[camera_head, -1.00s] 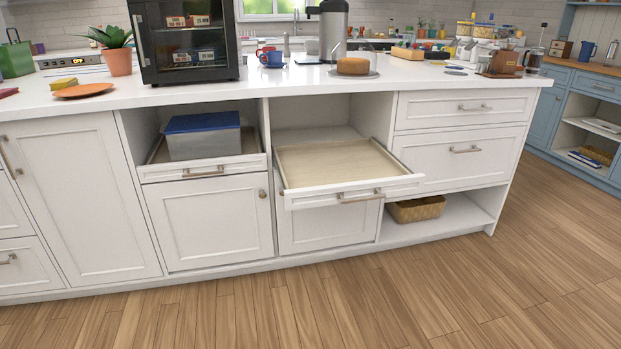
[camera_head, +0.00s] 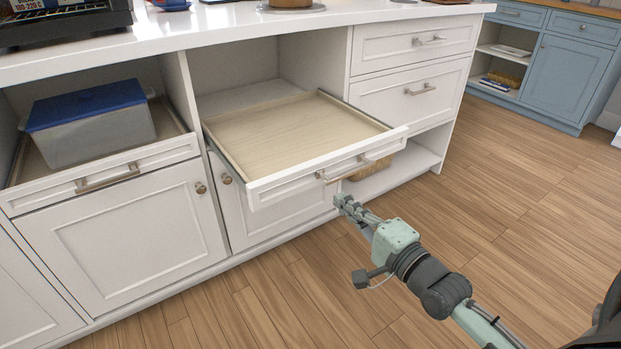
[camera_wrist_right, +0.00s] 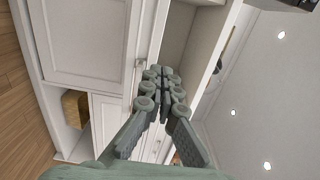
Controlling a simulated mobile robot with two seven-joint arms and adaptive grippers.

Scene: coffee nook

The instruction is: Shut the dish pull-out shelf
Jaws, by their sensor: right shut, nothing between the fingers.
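The dish pull-out shelf (camera_head: 290,133) is an empty wooden tray with a white front, pulled well out of its bay under the counter. Its front panel (camera_head: 280,186) carries a metal bar handle (camera_head: 346,169). My right gripper (camera_head: 341,199) is in front of the shelf, just below the handle in the head view; whether it touches the front I cannot tell. In the right wrist view, its fingers (camera_wrist_right: 160,82) are together with nothing between them. My left gripper is not in view.
To the left, another pull-out shelf (camera_head: 103,178) holds a clear box with a blue lid (camera_head: 91,116). White drawers (camera_head: 414,91) are closed at the right, above an open cubby with a basket (camera_head: 370,168). The wooden floor (camera_head: 500,215) is clear.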

